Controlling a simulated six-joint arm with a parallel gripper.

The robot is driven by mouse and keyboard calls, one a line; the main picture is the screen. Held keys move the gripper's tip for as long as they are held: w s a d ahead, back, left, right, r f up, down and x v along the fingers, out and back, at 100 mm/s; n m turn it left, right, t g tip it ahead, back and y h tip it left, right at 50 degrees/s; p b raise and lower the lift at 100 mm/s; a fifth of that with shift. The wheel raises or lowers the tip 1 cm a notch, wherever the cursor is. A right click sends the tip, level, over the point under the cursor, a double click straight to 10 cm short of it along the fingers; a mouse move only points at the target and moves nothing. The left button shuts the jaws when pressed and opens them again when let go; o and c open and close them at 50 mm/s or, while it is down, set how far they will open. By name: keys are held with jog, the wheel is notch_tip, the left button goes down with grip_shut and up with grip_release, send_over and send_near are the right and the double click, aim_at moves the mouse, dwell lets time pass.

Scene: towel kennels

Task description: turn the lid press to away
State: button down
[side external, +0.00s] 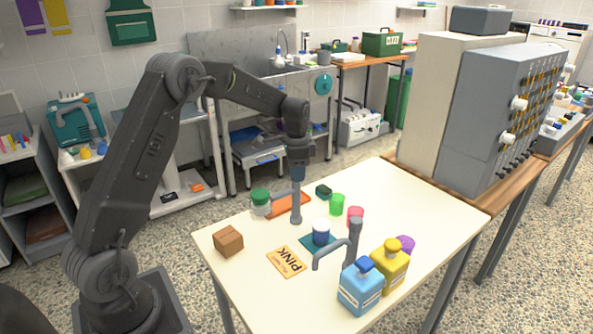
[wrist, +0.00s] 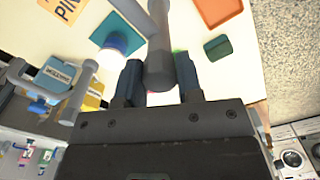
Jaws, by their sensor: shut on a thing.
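A grey post with a side arm (side external: 296,207), which I take to be the lid press, stands upright on the cream table. Its side arm points left in the side view. A second grey post with a bent arm (side external: 352,243) stands nearer the front; I cannot tell for certain which one the task names. My gripper (side external: 297,178) points down over the first post and is shut on its upper part. In the wrist view the grey cylinder (wrist: 160,70) sits between both dark fingers. The fingertips are partly hidden in the side view.
A green-lidded jar (side external: 260,202), orange tray (side external: 291,206), green cup (side external: 337,204) and pink cup (side external: 355,216) are close by. Blue (side external: 361,288) and yellow (side external: 390,268) bottles stand beside the second post.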

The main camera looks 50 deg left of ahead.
jog(key=c, duration=0.8)
grip_release()
notch_tip(320, 180, up, 14)
jog(key=shift+d+f, duration=0.1)
